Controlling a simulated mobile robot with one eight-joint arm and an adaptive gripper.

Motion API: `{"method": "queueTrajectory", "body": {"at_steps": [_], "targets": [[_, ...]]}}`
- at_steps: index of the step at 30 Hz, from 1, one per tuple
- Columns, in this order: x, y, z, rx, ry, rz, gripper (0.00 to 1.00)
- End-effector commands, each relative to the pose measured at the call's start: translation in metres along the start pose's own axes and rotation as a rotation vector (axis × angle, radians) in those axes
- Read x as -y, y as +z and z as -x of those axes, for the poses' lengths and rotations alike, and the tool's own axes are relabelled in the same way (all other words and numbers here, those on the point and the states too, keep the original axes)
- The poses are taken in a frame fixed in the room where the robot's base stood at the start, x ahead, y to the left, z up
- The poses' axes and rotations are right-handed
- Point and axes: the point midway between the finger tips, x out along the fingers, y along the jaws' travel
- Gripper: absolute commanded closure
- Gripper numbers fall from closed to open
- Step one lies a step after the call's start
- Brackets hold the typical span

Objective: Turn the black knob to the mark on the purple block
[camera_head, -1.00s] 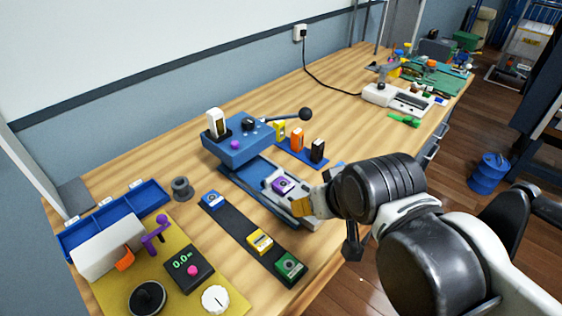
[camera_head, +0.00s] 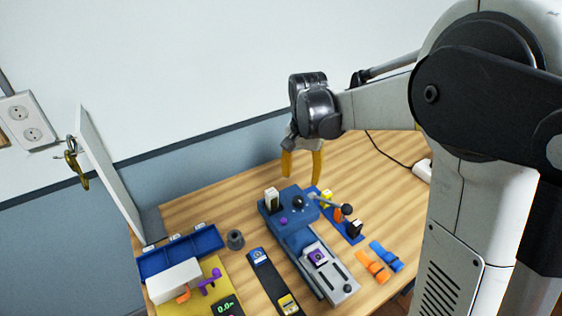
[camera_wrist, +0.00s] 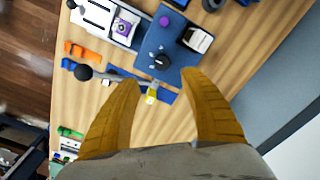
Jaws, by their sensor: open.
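The black knob (camera_head: 298,202) sits on top of the blue machine head (camera_head: 272,217). It also shows in the wrist view (camera_wrist: 162,61), just beyond my fingertips.
A lever with a black ball (camera_head: 347,210) sticks out right of the knob. A white block (camera_head: 271,200) stands on the machine's left. A blue tray (camera_head: 180,254) is at left. The wall is behind.

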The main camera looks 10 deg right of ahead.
Motion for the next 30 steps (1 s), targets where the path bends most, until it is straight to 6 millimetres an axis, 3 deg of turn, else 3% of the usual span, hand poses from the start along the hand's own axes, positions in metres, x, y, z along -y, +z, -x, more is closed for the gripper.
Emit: {"method": "queueTrajectory", "body": {"at_steps": [5, 21, 30], "targets": [[0.004, -0.005, -0.008, 0.019, 0.013, -0.022, 0.48], [0.002, -0.004, -0.101, 0.017, 0.011, -0.02, 0.48], [0.002, -0.003, -0.11, 0.017, 0.011, -0.02, 0.48]]}}
